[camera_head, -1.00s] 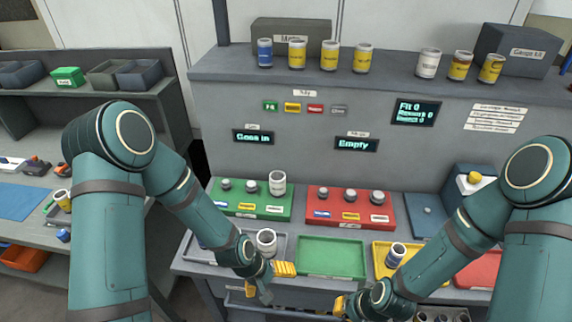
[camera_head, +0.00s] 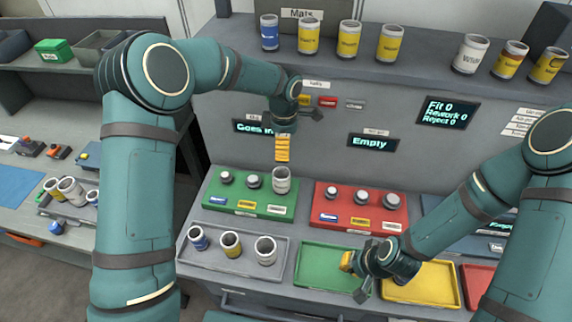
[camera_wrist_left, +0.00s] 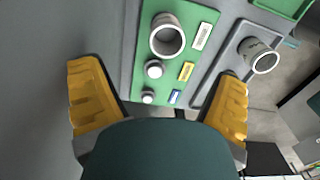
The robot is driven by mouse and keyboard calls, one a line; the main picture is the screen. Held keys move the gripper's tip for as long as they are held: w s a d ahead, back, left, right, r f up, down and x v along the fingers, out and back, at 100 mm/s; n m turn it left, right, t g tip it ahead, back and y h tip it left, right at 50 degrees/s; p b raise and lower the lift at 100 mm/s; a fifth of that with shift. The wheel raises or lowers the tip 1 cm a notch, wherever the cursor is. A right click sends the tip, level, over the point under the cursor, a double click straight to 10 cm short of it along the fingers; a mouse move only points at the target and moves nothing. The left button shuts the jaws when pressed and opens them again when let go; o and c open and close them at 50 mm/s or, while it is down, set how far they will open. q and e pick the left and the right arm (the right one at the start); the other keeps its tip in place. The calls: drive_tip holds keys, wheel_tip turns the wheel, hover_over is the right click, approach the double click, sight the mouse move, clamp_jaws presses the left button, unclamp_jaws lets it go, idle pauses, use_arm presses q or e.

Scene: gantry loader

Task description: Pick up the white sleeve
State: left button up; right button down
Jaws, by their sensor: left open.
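A white sleeve (camera_head: 282,180) stands upright at the right-hand post of the green board (camera_head: 215,203); it also shows in the left wrist view (camera_wrist_left: 167,36). Another white sleeve (camera_head: 265,250) stands in the grey tray (camera_head: 215,262), and shows in the left wrist view (camera_wrist_left: 262,57). My left gripper (camera_head: 283,148) is open and empty, pointing down just above the sleeve on the green board. In the left wrist view that sleeve lies beyond the open fingers (camera_wrist_left: 160,103), touching neither. My right gripper (camera_head: 354,276) is over the green tray (camera_head: 318,262); its opening is unclear.
A blue-banded sleeve (camera_head: 198,238) and a yellow-banded sleeve (camera_head: 231,244) share the grey tray. The red board (camera_head: 340,222) has bare posts. A yellow tray (camera_head: 425,285) lies partly under my right arm. Several sleeves line the upper shelf (camera_head: 420,72).

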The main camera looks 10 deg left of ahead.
drive_tip(key=shift+s+r, duration=0.15)
drive_tip(key=shift+r, duration=0.05)
drive_tip(key=shift+s+r, duration=0.1)
drive_tip(key=shift+s, duration=0.1)
use_arm(q)
drive_tip(key=b, duration=0.2)
approach(282, 177)
drive_tip(key=shift+s+d+f, duration=0.45)
drive_tip(key=shift+s+f, duration=0.35)
drive_tip(key=shift+s, duration=0.1)
use_arm(e)
drive_tip(key=shift+s+f, duration=0.1)
drive_tip(key=shift+f, duration=0.7)
use_arm(q)
drive_tip(key=f, duration=0.4)
drive_tip(key=shift+s+a+f, duration=0.3)
drive_tip(key=shift+s+a, duration=0.05)
drive_tip(key=shift+s, duration=0.05)
use_arm(e)
drive_tip(key=shift+f, duration=0.35)
use_arm(q)
drive_tip(key=shift+w+f, duration=0.1)
drive_tip(key=shift+f, duration=0.35)
use_arm(e)
drive_tip(key=shift+f, duration=0.1)
use_arm(q)
drive_tip(key=shift+r, duration=0.1)
drive_tip(key=c, duration=1.4)
